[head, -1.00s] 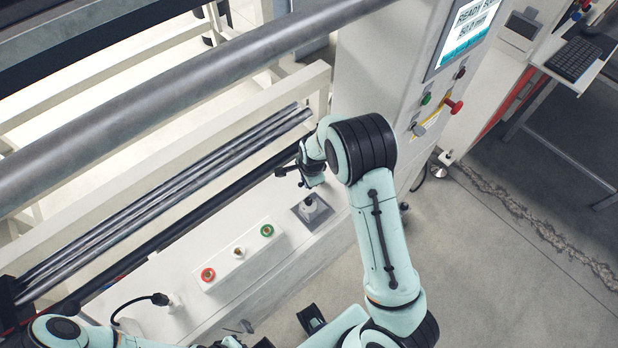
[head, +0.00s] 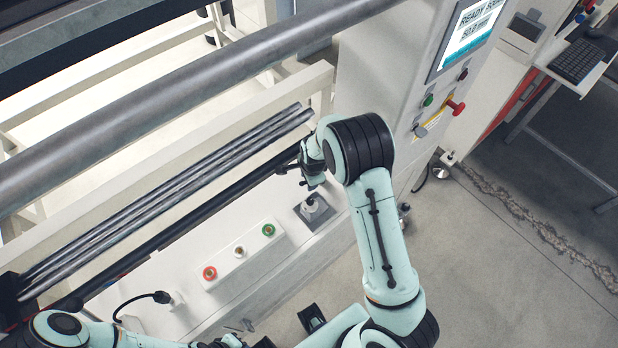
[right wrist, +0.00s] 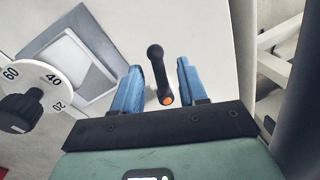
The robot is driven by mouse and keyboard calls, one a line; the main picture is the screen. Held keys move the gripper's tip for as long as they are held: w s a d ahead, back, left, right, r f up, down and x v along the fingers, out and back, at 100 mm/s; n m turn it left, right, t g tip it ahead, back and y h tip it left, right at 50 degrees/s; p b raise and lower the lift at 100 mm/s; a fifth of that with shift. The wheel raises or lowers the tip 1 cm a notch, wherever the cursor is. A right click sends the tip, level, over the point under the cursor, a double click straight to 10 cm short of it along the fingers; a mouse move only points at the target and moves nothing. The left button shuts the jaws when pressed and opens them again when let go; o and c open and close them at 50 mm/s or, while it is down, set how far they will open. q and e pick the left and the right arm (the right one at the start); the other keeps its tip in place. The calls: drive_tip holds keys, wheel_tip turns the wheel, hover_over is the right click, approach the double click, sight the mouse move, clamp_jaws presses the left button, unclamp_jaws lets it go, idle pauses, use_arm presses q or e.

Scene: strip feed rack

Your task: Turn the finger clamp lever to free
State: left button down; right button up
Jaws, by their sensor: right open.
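The finger clamp lever (right wrist: 160,77) is a black bar with a round knob at one end and an orange tip at the other. In the right wrist view it stands between the two blue fingers of my right gripper (right wrist: 156,88), with a gap on both sides. The gripper is open and not closed on it. In the head view my right gripper (head: 310,172) is at the front of the rack, above a grey square plate; the lever is hard to make out there.
A black dial (right wrist: 19,112) with a numbered white scale sits left in the wrist view. A white box with red and green buttons (head: 239,255) is left of my right gripper. Long metal bars (head: 170,205) lie behind it. A control panel with a screen (head: 468,38) stands right.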

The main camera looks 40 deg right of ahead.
use_arm(q)
drive_tip(key=w+r+p, duration=0.2)
drive_tip(key=r, duration=0.1)
drive_tip(key=shift+w+r+p, duration=0.1)
drive_tip(key=shift+r+p, duration=0.1)
drive_tip(key=shift+p, duration=0.2)
use_arm(e)
wheel_tip(320, 180, up, 13)
drive_tip(key=s, duration=0.2)
drive_tip(key=shift+s+a, duration=0.25)
